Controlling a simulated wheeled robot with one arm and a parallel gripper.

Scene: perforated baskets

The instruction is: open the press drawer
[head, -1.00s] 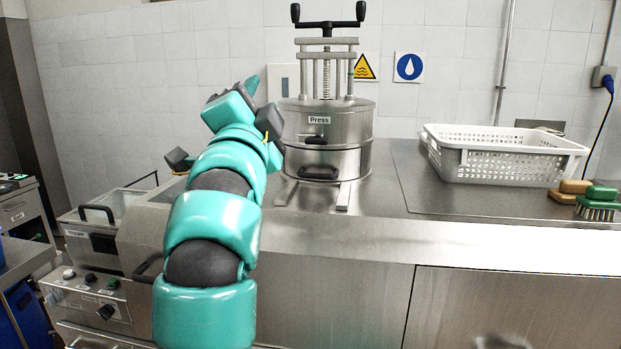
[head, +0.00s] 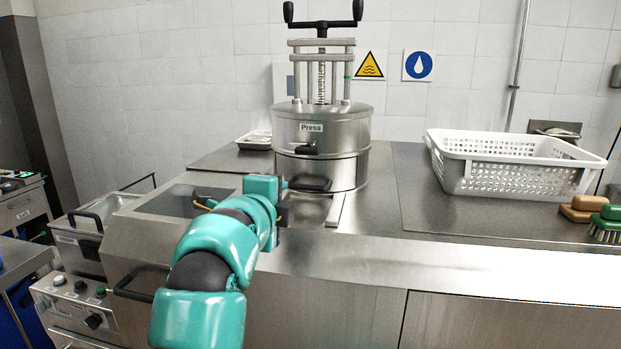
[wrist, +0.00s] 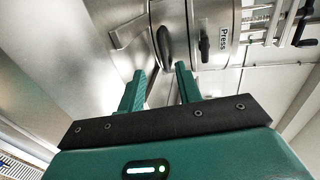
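The press (head: 322,122) is a round steel drum labelled "Press" with a screw and crank on top, standing on the steel counter. Its lower black handle (head: 310,184) is the lower of two on the front; the upper handle (head: 300,149) sits under the label. My gripper is at the press front, largely hidden behind my teal arm in the head view. In the wrist view my gripper (wrist: 160,85) is open, its two green fingers apart, with the lower handle (wrist: 164,47) just beyond and between the fingertips. No contact is visible.
A white perforated basket (head: 515,165) stands on the right of the counter, with a green brush (head: 608,222) and a brown brush (head: 583,208) beside it. A fryer basket (head: 82,235) is at left. A small tray (head: 255,140) lies behind the press at left.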

